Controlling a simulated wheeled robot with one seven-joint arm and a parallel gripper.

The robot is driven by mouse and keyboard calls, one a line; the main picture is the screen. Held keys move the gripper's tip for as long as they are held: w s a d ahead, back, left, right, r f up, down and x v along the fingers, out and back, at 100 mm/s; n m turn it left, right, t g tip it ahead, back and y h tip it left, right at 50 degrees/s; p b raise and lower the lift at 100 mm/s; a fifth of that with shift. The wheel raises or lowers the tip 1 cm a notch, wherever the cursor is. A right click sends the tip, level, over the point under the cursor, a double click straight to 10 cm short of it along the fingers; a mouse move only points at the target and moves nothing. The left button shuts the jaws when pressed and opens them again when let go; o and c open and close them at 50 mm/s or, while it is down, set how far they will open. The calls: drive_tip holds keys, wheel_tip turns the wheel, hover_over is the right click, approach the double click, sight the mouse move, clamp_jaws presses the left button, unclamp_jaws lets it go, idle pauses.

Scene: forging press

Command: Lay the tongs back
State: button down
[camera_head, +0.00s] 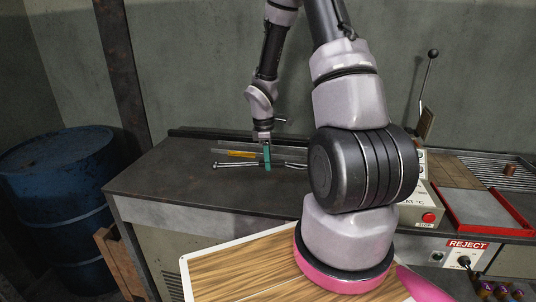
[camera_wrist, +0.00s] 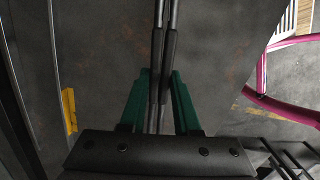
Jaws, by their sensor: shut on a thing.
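The tongs (camera_head: 235,164) are long, thin and dark grey with lighter ends. They lie left to right, level, low over the dark bench top (camera_head: 150,184). My gripper (camera_head: 267,158) points down and is shut on them near their middle, its green fingers on either side. In the wrist view the tongs (camera_wrist: 159,50) run up the picture between the green fingers (camera_wrist: 160,103). I cannot tell whether the tongs touch the bench or hang just above it.
A yellow piece (camera_head: 241,154) lies just behind the tongs, near a thin pale rail (camera_head: 225,144). A blue drum (camera_head: 55,185) stands left of the bench. A control box with a red button (camera_head: 429,217) and a red-edged tray (camera_head: 485,208) are at right. The bench's left part is clear.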

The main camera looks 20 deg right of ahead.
sight(268, 180)
drive_tip(key=shift+f, duration=2.25)
drive_tip(key=c, duration=1)
unclamp_jaws()
drive_tip(key=shift+o, duration=0.4)
drive_tip(key=shift+o, duration=0.4)
